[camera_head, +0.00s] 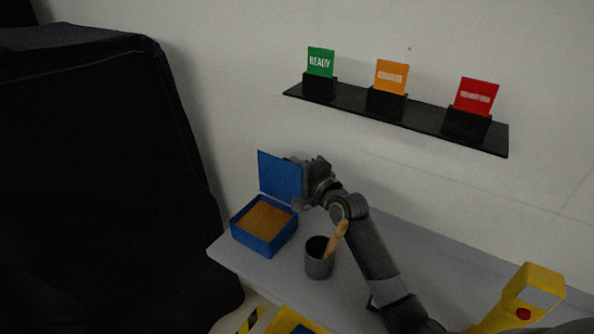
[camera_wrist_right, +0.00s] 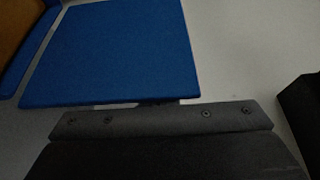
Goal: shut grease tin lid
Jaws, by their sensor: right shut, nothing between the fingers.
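The blue grease tin (camera_head: 264,243) stands on the grey shelf top at the left end, with an orange-brown filling (camera_head: 264,219) showing inside. Its blue lid (camera_head: 279,177) stands up at the back edge, open. My right gripper (camera_head: 303,180) is shut and empty, at the right edge of the lid, near its back. In the right wrist view the lid (camera_wrist_right: 115,50) fills the upper left just beyond the gripper, and part of the tin (camera_wrist_right: 28,45) shows at the left edge. I cannot tell whether the gripper touches the lid. My left gripper is not in view.
A grey cup (camera_head: 319,262) with a wooden-handled tool (camera_head: 337,239) stands right of the tin, close to my right arm. A yellow device with a red button (camera_head: 526,300) is at the lower right. A black wall shelf (camera_head: 420,118) holds green, orange and red cards. A black-covered cart (camera_head: 90,180) is at the left.

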